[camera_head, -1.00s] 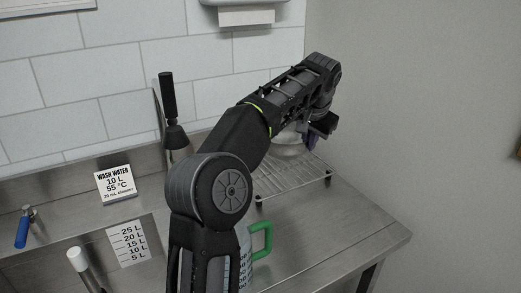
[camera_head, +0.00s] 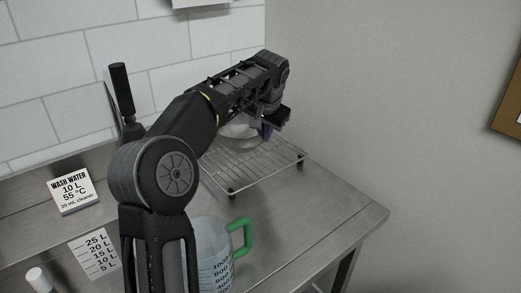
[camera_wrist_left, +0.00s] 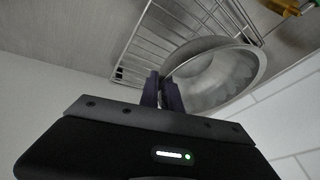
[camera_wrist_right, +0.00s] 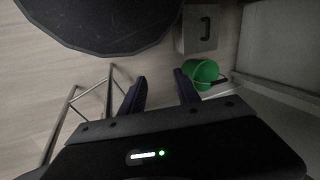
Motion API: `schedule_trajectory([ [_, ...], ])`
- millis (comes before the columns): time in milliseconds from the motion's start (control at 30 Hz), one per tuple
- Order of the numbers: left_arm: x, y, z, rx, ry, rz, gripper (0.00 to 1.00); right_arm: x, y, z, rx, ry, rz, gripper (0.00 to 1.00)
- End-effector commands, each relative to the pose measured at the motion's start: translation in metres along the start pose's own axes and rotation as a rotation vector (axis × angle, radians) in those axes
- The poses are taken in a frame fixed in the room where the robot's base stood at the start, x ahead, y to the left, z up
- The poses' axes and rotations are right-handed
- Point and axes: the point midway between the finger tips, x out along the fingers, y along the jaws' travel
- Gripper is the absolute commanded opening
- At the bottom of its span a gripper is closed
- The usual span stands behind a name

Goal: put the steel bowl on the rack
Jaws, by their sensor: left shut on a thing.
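The steel bowl (camera_wrist_left: 222,78) is large in the left wrist view, with its rim at my left gripper (camera_wrist_left: 165,92), whose fingers are shut on it. The wire rack (camera_head: 262,165) stands on the steel counter, and it also shows behind the bowl in the left wrist view (camera_wrist_left: 150,42). In the head view the bowl (camera_head: 236,130) is partly hidden by my left arm and is over the back of the rack. I cannot tell whether it touches the wires. My right gripper (camera_wrist_right: 160,88) is open and empty, away from the counter, with floor beyond its fingers.
A clear measuring jug with a green handle (camera_head: 240,238) stands on the counter in front of the rack. A wash water sign (camera_head: 72,191) and a litre scale (camera_head: 95,253) are at the left. The counter's right side is clear. A green bucket (camera_wrist_right: 203,74) is below.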

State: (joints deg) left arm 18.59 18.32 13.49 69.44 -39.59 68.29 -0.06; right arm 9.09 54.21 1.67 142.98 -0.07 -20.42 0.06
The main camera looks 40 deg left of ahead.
Motion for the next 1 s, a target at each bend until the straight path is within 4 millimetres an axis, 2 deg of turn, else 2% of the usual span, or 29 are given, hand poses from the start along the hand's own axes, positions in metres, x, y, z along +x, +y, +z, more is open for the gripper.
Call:
schedule_trajectory([
  [100, 0.011, 0.004, 0.004, 0.000, 0.002, 0.000, 0.00, 0.001, 0.000, 0.000, 0.000, 0.000, 0.000, 0.38],
  [467, 0.016, 0.005, 0.006, -0.001, 0.001, 0.000, 0.00, 0.001, 0.000, 0.000, 0.000, 0.000, 0.000, 0.38],
  [733, 0.045, 0.013, 0.018, 0.000, 0.001, 0.000, 0.00, 0.002, 0.001, 0.000, 0.000, 0.000, 0.000, 0.38],
  [1000, 0.046, 0.014, 0.018, -0.001, 0.003, 0.000, 0.00, 0.003, 0.001, 0.000, 0.000, 0.000, 0.000, 0.38],
])
